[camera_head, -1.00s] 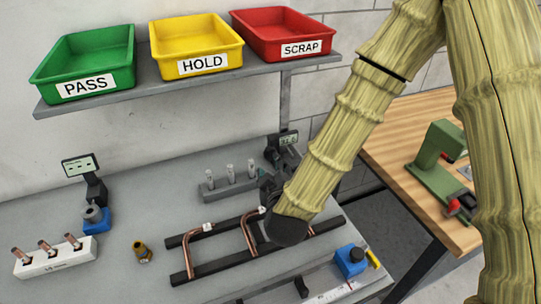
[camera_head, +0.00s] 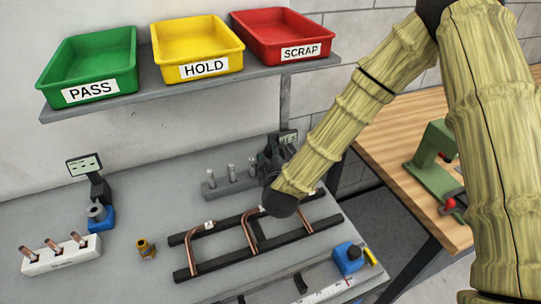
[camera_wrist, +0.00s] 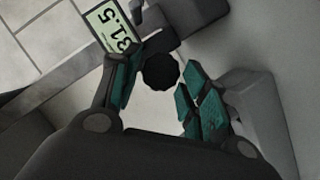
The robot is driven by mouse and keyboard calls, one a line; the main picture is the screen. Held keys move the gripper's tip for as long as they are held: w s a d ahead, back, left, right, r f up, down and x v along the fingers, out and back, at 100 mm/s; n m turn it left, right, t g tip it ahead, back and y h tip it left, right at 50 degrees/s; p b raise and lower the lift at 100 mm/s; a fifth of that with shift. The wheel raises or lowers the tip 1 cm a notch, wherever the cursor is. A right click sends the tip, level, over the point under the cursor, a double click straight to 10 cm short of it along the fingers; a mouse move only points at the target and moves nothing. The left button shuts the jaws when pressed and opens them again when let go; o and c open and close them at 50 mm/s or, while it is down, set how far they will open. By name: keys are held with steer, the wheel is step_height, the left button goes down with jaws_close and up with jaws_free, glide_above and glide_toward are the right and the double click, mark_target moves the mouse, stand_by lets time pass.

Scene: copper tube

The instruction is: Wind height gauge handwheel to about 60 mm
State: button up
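The height gauge (camera_head: 289,138) stands at the back right of the bench, largely hidden behind my gripper (camera_head: 272,160) in the head view. In the wrist view its tilted display (camera_wrist: 115,27) reads 31.5. The dark round handwheel (camera_wrist: 161,72) lies between the two teal-padded fingertips of my gripper (camera_wrist: 160,80). The fingers are apart, one on each side of the handwheel; a narrow gap shows on the right side. I cannot tell whether the left finger touches it.
A block with upright pins (camera_head: 231,180) stands just left of my gripper. Copper tubes lie on a black rack (camera_head: 290,236) in front. A shelf (camera_head: 190,88) holds green, yellow and red bins above. A blue block (camera_head: 348,259) sits at the front right.

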steer(key=c, duration=0.6)
